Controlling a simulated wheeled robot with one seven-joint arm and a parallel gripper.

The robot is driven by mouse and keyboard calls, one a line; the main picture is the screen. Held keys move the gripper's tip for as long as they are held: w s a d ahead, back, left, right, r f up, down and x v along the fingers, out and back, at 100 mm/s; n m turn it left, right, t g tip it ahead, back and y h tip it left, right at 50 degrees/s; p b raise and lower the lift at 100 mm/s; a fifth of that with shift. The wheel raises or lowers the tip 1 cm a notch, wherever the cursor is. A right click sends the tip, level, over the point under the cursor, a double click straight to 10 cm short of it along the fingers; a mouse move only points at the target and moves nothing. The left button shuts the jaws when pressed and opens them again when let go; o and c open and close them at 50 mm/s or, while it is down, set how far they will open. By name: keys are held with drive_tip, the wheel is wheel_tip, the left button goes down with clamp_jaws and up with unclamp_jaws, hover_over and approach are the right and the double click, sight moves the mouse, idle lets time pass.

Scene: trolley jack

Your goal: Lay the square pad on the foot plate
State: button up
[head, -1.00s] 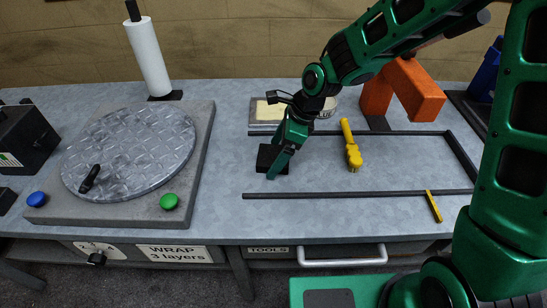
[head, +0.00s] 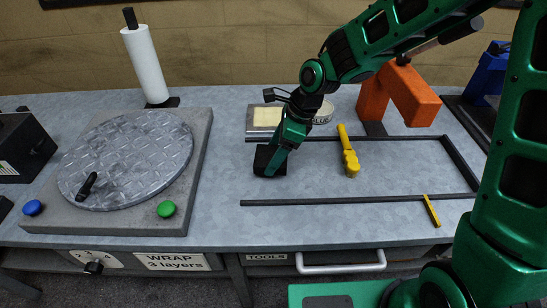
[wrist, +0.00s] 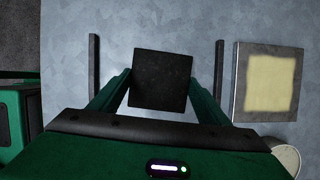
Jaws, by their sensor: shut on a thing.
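The square pad (head: 266,161) is black and sits between the fingers of my gripper (head: 275,165), near the left end of the dark rails. In the wrist view the pad (wrist: 160,80) fills the space between the two green fingers, and my gripper (wrist: 157,92) is shut on it. In the head view the pad looks slightly tilted; I cannot tell its height over the bench. A grey square plate (head: 252,123) with a pale yellow patch, apparently the foot plate, lies behind the back rail. In the wrist view this plate (wrist: 240,95) is right of the pad, uncovered.
Dark rails (head: 340,202) run in front of and behind the pad. A yellow tool (head: 350,160) lies between them at right. A round tin (head: 324,112) stands by the plate, an orange bracket (head: 400,95) farther right. A turntable (head: 125,160) is at left.

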wheel_tip(320, 180, up, 2)
drive_tip(key=shift+w+r, duration=0.1)
drive_tip(key=s+a+r, duration=0.6)
drive_tip(key=s+a, duration=0.1)
drive_tip(key=s, duration=0.2)
drive_tip(key=shift+a+r, duration=0.25)
drive_tip(key=shift+a, duration=0.1)
